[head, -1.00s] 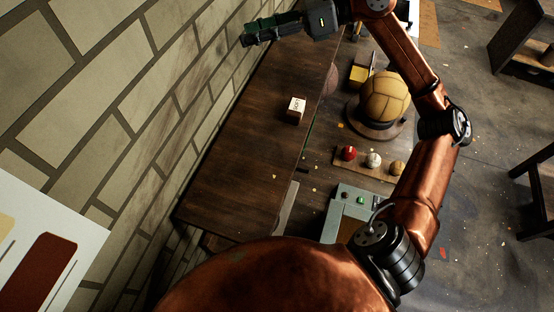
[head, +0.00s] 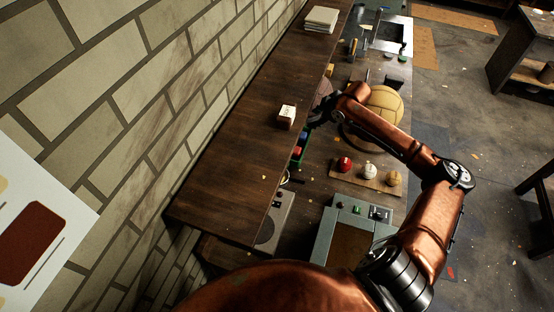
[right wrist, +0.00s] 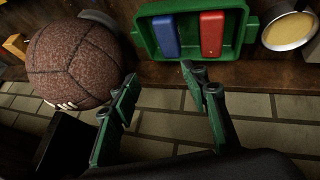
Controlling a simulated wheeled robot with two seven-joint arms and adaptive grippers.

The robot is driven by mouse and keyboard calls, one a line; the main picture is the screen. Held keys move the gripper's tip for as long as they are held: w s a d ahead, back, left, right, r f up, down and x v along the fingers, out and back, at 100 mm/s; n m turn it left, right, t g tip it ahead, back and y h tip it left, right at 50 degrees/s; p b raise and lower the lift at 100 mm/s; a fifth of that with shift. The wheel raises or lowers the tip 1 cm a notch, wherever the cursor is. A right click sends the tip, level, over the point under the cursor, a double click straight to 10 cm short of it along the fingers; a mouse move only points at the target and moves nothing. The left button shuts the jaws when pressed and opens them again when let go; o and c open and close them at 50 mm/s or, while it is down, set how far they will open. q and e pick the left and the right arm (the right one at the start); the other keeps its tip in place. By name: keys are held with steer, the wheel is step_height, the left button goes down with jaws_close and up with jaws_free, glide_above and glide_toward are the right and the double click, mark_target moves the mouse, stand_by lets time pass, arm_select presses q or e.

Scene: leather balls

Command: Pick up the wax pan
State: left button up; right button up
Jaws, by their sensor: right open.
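My right gripper (head: 318,112) is low beside the shelf edge in the head view, partly hidden. In the right wrist view its green-padded fingers (right wrist: 165,92) are apart with nothing between them. The pan is to their right, untouched. My left gripper is not in view.
A green tray (right wrist: 150,45) with a blue and a red block lies between a brown leather ball (right wrist: 75,62) and the pan. The dark shelf (head: 225,150) overhangs the bench along the brick wall. A tan ball (head: 385,103) and small balls stand right.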

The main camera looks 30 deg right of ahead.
steer(key=s+a+f+g+y, duration=0.1)
steer(key=s+a+f+g, duration=0.1)
steer(key=s+a+f, duration=0.25)
steer(key=m+g+y, duration=0.1)
steer(key=g+y, duration=0.2)
glide_toward(288, 181)
steer(key=shift+w+a+f+h, duration=0.2)
steer(key=shift+w+f+h, duration=0.1)
steer(key=shift+w+f, duration=0.05)
steer(key=shift+s+x, duration=0.2)
steer(key=shift+x, duration=2.2)
steer(key=shift+a+f, duration=0.15)
steer(key=shift+f, duration=0.1)
steer(key=shift+c, duration=1.4)
steer(key=c, duration=0.6)
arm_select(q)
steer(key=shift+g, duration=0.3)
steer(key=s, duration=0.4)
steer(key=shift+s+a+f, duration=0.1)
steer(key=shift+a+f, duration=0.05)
arm_select(e)
jaws_close()
